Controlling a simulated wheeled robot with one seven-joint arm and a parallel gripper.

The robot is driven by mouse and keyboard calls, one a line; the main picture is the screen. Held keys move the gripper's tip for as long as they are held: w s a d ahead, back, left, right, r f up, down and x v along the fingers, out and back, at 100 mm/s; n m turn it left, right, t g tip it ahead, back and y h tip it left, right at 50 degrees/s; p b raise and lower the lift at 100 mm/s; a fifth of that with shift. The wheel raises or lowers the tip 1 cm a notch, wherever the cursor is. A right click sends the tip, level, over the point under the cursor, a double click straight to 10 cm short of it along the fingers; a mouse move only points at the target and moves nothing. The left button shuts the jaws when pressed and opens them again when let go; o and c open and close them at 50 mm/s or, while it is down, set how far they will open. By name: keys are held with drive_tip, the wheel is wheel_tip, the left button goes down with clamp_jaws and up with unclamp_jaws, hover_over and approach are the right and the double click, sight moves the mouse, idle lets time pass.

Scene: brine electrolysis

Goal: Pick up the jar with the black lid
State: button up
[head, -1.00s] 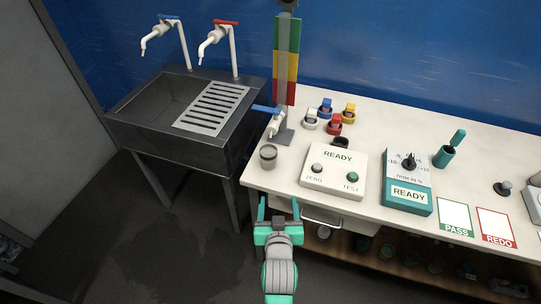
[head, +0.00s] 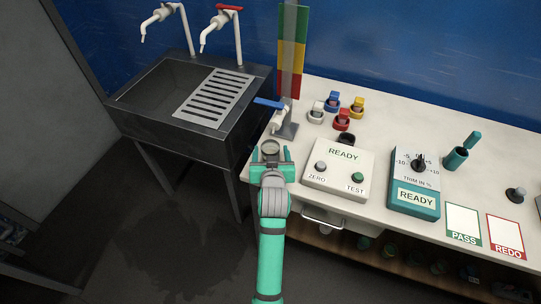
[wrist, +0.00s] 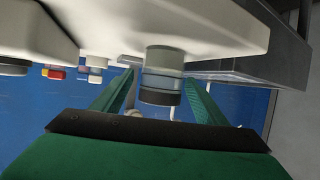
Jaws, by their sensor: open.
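A small grey, see-through jar or cup (head: 270,146) stands at the front left corner of the white worktop. In the wrist view, which is upside down, this jar (wrist: 163,62) shows a dark band at its top end. From the head it looks open, so I cannot tell if the band is a lid. My gripper (head: 271,158) is open, with its fingers on either side of the jar; contact is not clear. A low black-topped item (head: 346,138) stands behind the READY box, partly hidden by it.
The white READY box (head: 338,170) is close right of my gripper. A stand with a blue-handled tap (head: 280,120) is just behind the jar. Several coloured-lid items, including a red one (head: 343,119), stand farther back. The sink (head: 150,95) is to the left.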

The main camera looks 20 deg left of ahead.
sight(270, 148)
drive_tip(key=x, duration=0.5)
drive_tip(key=shift+s+f, duration=0.15)
drive_tip(key=shift+c, duration=0.4)
drive_tip(key=c, duration=1.3)
